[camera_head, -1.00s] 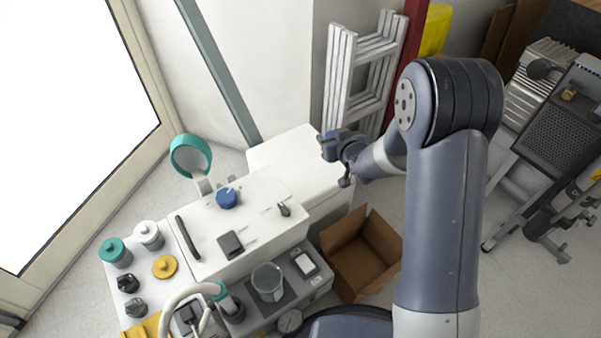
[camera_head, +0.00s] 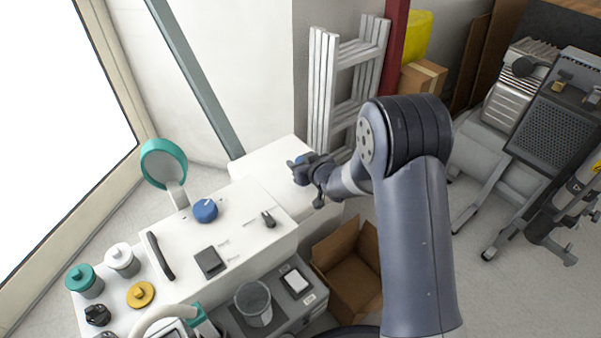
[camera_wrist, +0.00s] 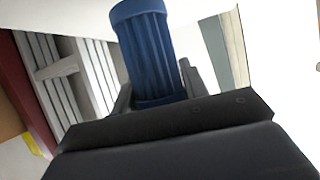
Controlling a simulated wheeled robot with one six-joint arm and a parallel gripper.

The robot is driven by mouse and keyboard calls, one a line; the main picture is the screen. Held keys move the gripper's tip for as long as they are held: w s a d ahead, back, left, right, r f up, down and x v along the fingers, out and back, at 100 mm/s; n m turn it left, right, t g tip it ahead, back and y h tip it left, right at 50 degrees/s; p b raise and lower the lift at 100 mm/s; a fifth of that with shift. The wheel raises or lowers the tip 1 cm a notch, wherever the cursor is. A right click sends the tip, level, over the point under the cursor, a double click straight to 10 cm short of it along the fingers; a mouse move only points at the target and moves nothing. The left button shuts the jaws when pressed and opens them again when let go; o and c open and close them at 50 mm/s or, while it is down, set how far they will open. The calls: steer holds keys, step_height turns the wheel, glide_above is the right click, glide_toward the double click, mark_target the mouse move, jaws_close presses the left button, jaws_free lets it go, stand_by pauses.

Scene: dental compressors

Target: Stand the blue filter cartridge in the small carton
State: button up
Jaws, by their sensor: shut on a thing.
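The blue filter cartridge (camera_wrist: 143,48) is a ribbed blue cylinder with a smooth rim. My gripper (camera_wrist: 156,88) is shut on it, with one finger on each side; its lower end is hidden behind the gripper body. In the head view my gripper (camera_head: 299,172) is above the white cabinet top, and only a bit of blue (camera_head: 300,159) shows at it. An open brown carton (camera_head: 350,286) with raised flaps stands low, below and right of my gripper in the picture. Its visible inside looks empty.
A white console (camera_head: 235,245) with a blue knob and switches stands at the left, a glass beaker (camera_head: 254,300) in front. A white ladder (camera_head: 345,75) leans behind my arm. Another carton (camera_head: 423,77) sits beyond it. Grey machines (camera_head: 550,125) stand at the right.

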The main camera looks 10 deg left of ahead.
steer(key=shift+f+b, duration=0.3)
steer(key=shift+f, duration=1.05)
steer(key=shift+f, duration=0.2)
steer(key=o, duration=1)
steer(key=shift+r, duration=0.15)
